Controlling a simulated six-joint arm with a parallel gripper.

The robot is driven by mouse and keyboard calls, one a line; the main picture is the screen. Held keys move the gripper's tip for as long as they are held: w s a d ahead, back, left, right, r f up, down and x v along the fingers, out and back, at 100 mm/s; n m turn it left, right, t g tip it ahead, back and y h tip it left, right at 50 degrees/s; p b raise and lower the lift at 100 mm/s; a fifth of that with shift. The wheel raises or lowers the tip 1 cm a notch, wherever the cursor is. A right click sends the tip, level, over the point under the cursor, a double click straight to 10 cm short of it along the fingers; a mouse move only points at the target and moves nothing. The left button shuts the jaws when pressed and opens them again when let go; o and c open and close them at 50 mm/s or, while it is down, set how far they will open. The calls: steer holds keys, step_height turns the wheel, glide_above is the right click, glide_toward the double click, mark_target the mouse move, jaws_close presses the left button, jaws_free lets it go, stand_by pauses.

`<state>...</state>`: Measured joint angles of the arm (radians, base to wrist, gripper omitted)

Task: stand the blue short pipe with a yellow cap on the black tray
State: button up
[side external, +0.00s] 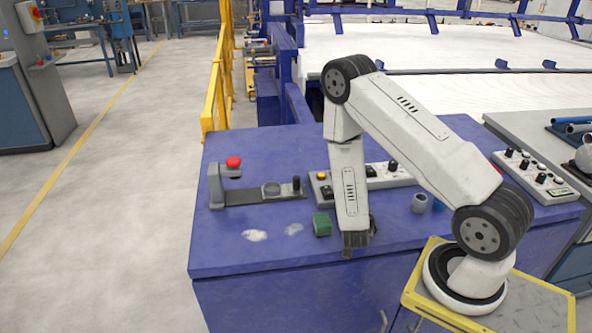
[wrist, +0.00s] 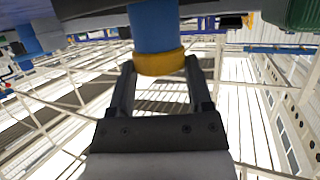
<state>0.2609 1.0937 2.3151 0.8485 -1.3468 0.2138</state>
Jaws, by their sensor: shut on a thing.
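The blue short pipe (wrist: 154,28) with its yellow cap (wrist: 158,62) shows in the wrist view, with the capped end between the two fingers of my gripper (wrist: 159,88). My gripper is shut on it. In the side view my gripper (side external: 358,245) points down near the front edge of the blue table, and I cannot make out the pipe there. A dark tray (side external: 556,134), cut off at the right edge of the side view, holds blue and grey pipes. I cannot tell whether it is the black tray.
A green block (side external: 321,224) lies just left of my gripper on the blue table (side external: 240,262). A grey short pipe (side external: 420,203) and a blue piece (side external: 438,205) stand right. A dark strip (side external: 240,197) with a red-button post (side external: 217,188) and a control box (side external: 322,190) lie behind.

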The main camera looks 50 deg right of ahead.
steer(key=shift+f, duration=0.3)
steer(key=o, duration=1.3)
steer(key=shift+f, duration=0.1)
steer(key=shift+c, duration=0.2)
steer(key=shift+a+r, duration=0.15)
steer(key=shift+r, duration=0.05)
steer(key=v, duration=1.1)
steer(key=shift+s+a, duration=0.2)
steer(key=shift+a, duration=0.1)
steer(key=shift+r, duration=0.1)
